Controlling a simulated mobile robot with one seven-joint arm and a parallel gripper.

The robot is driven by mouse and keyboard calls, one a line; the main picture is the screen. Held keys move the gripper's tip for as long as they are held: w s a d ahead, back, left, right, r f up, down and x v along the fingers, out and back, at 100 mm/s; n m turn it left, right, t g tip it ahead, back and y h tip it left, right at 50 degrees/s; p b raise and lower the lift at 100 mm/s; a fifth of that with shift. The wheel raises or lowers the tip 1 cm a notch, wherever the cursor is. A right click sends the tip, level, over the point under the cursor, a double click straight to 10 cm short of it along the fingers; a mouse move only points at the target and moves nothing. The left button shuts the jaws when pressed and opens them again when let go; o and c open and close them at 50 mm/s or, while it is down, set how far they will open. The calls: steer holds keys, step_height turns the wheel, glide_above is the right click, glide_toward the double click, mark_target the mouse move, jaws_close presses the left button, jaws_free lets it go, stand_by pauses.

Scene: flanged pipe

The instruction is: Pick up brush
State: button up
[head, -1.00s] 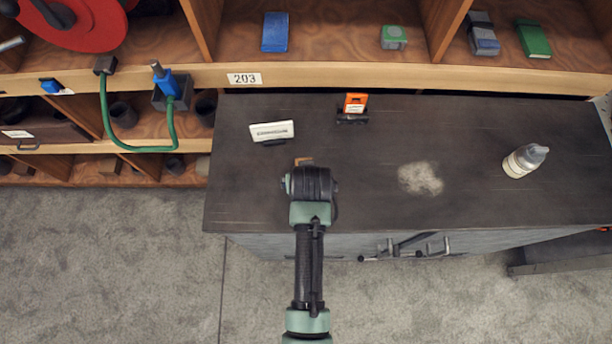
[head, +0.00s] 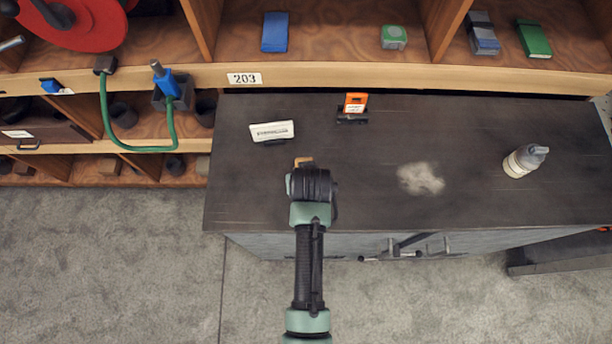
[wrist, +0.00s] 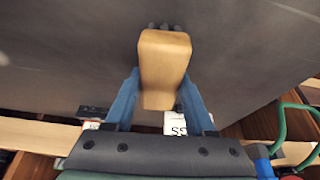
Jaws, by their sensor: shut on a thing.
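The brush (wrist: 163,68) shows in the wrist view as a light wooden block with dark bristles at its far end. My gripper (wrist: 160,95) is shut on it, with a blue finger on each side. In the head view a small tan part of the brush (head: 303,161) shows just beyond my wrist, over the dark bench top (head: 470,130). My wrist hides the rest of the brush and my fingers there. I cannot tell how far it is above the bench.
A white labelled block (head: 272,131) and an orange-and-black item (head: 353,108) stand behind my gripper. A pale dusty patch (head: 420,178) and a bottle (head: 525,160) are to the right. Wooden shelving (head: 340,78) borders the back. The bench's middle is mostly clear.

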jaws_close()
step_height(320, 180, up, 11)
steer(key=shift+f+b, duration=0.2)
steer(key=shift+b, duration=0.45)
steer(key=shift+o, duration=2.4)
jaws_free()
steer(key=c, duration=0.5)
steer(key=shift+d, duration=0.1)
